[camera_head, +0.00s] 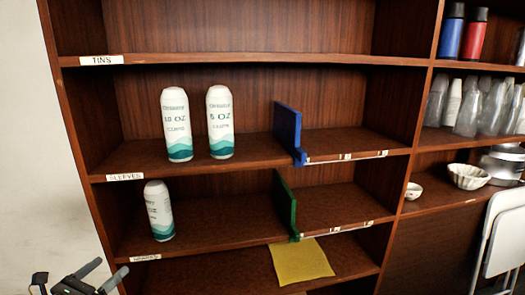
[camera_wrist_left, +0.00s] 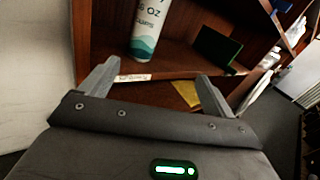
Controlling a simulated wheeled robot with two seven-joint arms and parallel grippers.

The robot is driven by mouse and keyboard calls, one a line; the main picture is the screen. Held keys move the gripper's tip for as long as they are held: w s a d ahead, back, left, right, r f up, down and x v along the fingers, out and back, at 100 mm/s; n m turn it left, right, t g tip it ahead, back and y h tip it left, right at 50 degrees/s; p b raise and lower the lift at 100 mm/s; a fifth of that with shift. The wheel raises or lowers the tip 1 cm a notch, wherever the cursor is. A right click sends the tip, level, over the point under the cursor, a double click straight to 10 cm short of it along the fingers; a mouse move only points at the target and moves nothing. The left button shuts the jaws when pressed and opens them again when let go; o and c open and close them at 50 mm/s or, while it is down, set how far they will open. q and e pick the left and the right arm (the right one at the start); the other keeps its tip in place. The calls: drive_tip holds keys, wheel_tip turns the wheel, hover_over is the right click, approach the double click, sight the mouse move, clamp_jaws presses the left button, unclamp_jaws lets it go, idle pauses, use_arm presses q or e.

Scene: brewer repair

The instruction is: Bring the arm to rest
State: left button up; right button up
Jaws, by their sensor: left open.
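My left gripper (camera_head: 105,275) shows at the bottom left of the head view, low in front of the shelf unit. Its two fingers stand apart with nothing between them, and the left wrist view shows the same open fingers (camera_wrist_left: 152,84). My right gripper is in neither view. A wooden shelf unit (camera_head: 240,58) fills most of the head view. Two white and teal sleeves (camera_head: 177,125) (camera_head: 221,122) stand upright on the shelf labelled SLEEVES. Another sleeve (camera_head: 159,211) stands on the shelf below, and a sleeve shows in the left wrist view (camera_wrist_left: 148,32), beyond the fingers.
A blue divider (camera_head: 288,130) and a green divider (camera_head: 285,205) stand on the two shelves. A yellow cloth (camera_head: 300,261) lies on the lowest visible shelf. Cups (camera_head: 468,108) and bowls (camera_head: 468,176) fill the right bay. A white folding chair (camera_head: 503,235) stands at the right.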

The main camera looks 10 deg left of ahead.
use_arm(q)
drive_tip(key=s+a+f+n+g+y, duration=0.1)
drive_tip(key=a+f+n+g+y, duration=0.15)
drive_tip(key=a+f+n, duration=0.55)
drive_tip(key=s+a+f+n+g+y, duration=0.1)
drive_tip(key=s+a+f+n+y, duration=0.15)
drive_tip(key=a+f+n, duration=0.55)
drive_tip(key=s+a+f+n+g+y, duration=0.1)
drive_tip(key=s+f+n+g+y, duration=0.15)
drive_tip(key=s+f+n, duration=0.65)
drive_tip(key=s+a+f+n+g+y, duration=0.1)
drive_tip(key=s+f+g, duration=0.35)
drive_tip(key=f, duration=1.05)
drive_tip(key=s+d+f+n+g+h, duration=0.2)
drive_tip(key=s+d+f+n+g, duration=0.35)
drive_tip(key=s+d+f, duration=0.95)
drive_tip(key=s+d+f+n, duration=0.1)
drive_tip(key=s+d+f, duration=0.1)
drive_tip(key=d, duration=0.5)
drive_tip(key=s+d+f+n+h, duration=0.1)
drive_tip(key=s+d+f, duration=0.1)
drive_tip(key=s+d, duration=0.2)
drive_tip(key=s+d+f+n+h+p, duration=0.1)
drive_tip(key=s+d, duration=0.3)
drive_tip(key=d, duration=0.5)
drive_tip(key=shift+d+f, duration=0.3)
drive_tip(key=shift+f, duration=0.5)
